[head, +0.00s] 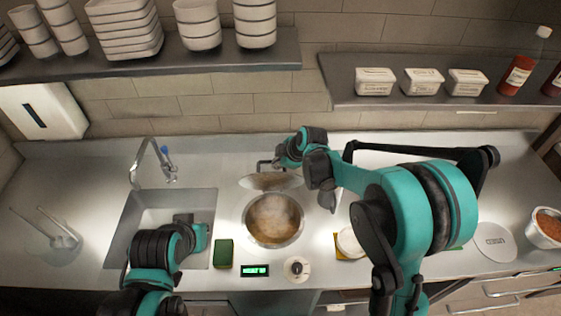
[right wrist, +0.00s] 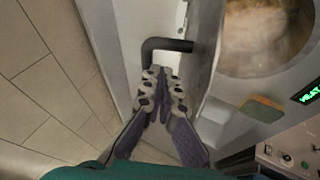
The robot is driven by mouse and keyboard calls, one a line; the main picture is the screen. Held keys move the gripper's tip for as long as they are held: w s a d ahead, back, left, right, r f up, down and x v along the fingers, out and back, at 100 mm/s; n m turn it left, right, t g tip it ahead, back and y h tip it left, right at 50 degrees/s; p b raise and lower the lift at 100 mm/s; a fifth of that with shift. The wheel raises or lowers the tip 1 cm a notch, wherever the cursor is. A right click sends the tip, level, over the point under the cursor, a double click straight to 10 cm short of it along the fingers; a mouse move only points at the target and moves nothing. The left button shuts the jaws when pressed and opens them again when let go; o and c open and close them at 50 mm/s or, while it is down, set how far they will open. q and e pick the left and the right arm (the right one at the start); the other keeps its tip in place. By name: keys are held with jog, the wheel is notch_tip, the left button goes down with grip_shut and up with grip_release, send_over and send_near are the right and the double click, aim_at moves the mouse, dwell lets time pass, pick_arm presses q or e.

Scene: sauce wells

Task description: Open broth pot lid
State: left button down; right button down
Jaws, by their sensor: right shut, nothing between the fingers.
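The broth pot (head: 246,222) is sunk in the counter, full of steaming brown broth (head: 273,218). Its lid (head: 270,182) is tilted up behind the opening. In the right wrist view the lid (right wrist: 207,55) shows nearly edge-on, beside the open broth (right wrist: 262,35). The lid's bent black handle (right wrist: 168,45) sticks out from its outer face; it also shows in the head view (head: 264,163). My right gripper (right wrist: 165,78) is shut and empty, its fingertips close to the handle's end; whether they touch is unclear. My left arm is over the sink edge; its gripper cannot be made out.
A sink (head: 165,205) with a tap (head: 152,165) lies left of the pot. A green sponge (head: 223,253), a lit display (head: 255,270) and a knob (head: 296,268) sit in front. Shelves with bowls (head: 255,25) and tubs (head: 375,82) hang above.

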jog(key=shift+w+f, duration=0.1)
dwell(0.3)
jog(key=w+g, duration=0.4)
jog(key=w, duration=0.6)
jog(key=shift+w+f+m, duration=0.25)
jog(key=shift+w+m, duration=0.05)
jog(key=shift+m, duration=0.1)
jog(key=shift+s, duration=0.1)
